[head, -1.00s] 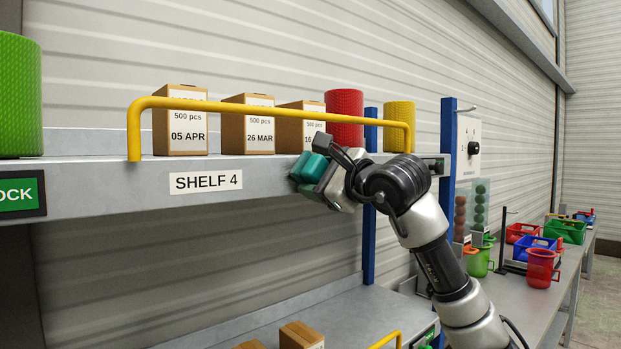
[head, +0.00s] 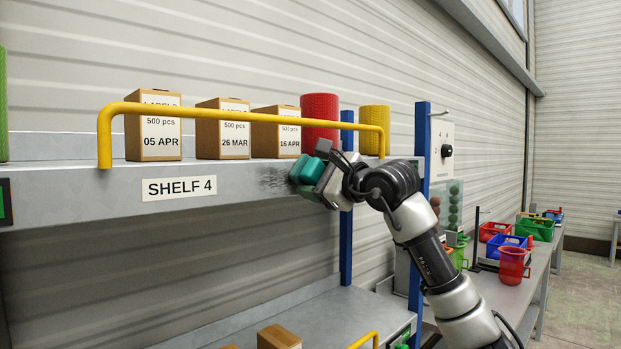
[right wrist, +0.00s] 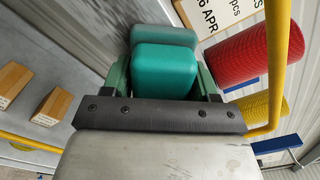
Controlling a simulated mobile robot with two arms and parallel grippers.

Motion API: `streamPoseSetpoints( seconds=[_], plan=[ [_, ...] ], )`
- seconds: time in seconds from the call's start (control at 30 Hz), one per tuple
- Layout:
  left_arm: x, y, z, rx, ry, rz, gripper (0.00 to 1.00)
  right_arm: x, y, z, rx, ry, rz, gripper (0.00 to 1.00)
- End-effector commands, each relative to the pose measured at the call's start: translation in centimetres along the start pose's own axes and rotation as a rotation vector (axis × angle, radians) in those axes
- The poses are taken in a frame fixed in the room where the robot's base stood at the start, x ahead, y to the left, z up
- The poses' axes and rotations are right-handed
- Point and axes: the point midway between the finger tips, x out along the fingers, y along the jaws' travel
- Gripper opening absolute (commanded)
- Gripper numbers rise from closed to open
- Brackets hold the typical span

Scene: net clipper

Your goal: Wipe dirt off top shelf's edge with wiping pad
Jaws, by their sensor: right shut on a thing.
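The wiping pad (head: 307,171) is a teal block at the front edge of the top shelf (head: 110,205). My right gripper (head: 318,178) is shut on it, and the pad also fills the middle of the right wrist view (right wrist: 165,70). A dark grey smudge of dirt (head: 276,178) shows on the shelf's edge just left of the pad, below the third box. Whether the pad touches the edge, and whether dirt lies behind it, I cannot tell. My left gripper is not in view.
A yellow rail (head: 240,114) stands above the shelf edge. Behind it are several cartons (head: 153,137), a red cylinder (head: 320,113) and a yellow cylinder (head: 374,120). A blue post (head: 419,180) stands right of the shelf. A lower shelf (head: 300,315) holds small boxes.

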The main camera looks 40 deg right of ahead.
Motion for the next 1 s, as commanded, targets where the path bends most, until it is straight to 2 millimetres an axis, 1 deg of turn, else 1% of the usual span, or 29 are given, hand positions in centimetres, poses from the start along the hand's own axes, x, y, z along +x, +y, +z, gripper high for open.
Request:
streamPoseSetpoints(
  seconds=[0.03, 0.2, 0.37, 0.7, 1.0],
  plan=[
    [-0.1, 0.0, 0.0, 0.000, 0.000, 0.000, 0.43, 0.0, -0.4, -0.5, 0.002, 0.005, -0.001, 0.40],
    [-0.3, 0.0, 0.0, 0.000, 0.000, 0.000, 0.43, 0.0, -1.2, -1.5, 0.002, 0.004, 0.001, 0.40],
    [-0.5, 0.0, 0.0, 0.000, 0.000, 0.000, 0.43, -0.1, -1.2, -1.5, 0.000, 0.003, 0.001, 0.40],
    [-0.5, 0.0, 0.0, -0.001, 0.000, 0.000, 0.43, -0.1, 0.6, 0.6, -0.001, 0.000, 0.002, 0.40],
    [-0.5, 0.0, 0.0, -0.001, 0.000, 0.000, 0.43, -0.1, 1.3, 1.5, -0.001, 0.000, 0.001, 0.40]
  ],
)
